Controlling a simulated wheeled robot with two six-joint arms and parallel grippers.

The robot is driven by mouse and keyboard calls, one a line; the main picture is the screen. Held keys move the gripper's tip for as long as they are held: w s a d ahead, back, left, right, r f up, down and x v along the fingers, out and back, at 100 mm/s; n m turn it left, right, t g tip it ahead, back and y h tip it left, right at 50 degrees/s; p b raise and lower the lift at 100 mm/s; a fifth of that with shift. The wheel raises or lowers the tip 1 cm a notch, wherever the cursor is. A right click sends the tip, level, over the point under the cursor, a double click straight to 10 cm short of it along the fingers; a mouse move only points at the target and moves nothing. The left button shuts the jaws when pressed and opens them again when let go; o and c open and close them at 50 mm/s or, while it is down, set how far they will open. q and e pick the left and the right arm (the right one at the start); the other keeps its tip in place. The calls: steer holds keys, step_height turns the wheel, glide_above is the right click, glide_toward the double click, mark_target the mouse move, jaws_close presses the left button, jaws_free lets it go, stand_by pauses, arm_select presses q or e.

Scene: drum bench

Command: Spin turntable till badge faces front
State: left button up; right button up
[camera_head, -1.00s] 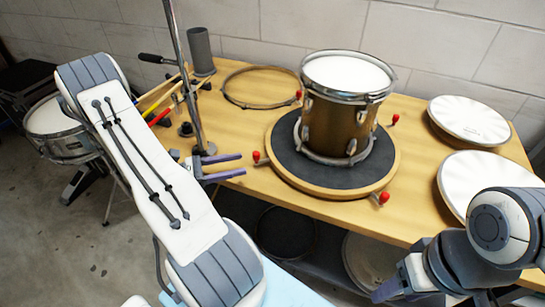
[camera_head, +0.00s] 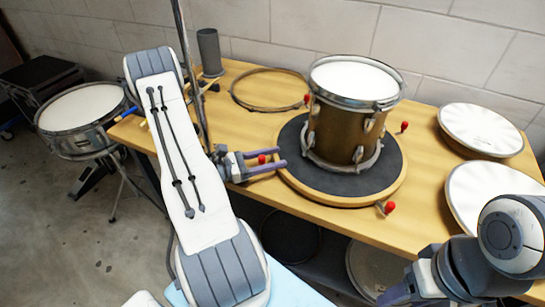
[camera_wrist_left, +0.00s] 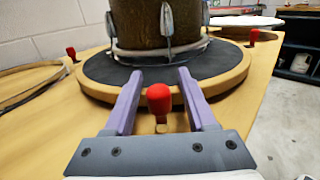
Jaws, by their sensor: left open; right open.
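The turntable (camera_head: 300,180) is a round wooden disc with a dark top and several red-knobbed pegs around its rim. A brown drum (camera_head: 345,125) with a white head stands upright on it. No badge shows on the visible side of the drum. My left gripper (camera_head: 282,159) is open at the turntable's left edge. In the left wrist view its purple fingers (camera_wrist_left: 157,92) stand on either side of a red knob (camera_wrist_left: 159,98), with gaps on both sides. My right gripper (camera_head: 392,296) is at the bottom right, away from the turntable, its fingers partly out of frame.
Two white drum heads (camera_head: 480,130) (camera_head: 490,188) lie at the table's right. A hoop (camera_head: 262,106) lies behind the turntable. A metal stand pole (camera_head: 188,70) and grey cylinder (camera_head: 209,52) are at the left, near my left arm. A snare drum (camera_head: 85,106) stands off the table.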

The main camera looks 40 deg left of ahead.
arm_select(q)
steer(key=shift+c, duration=0.4)
jaws_close()
stand_by(1.0)
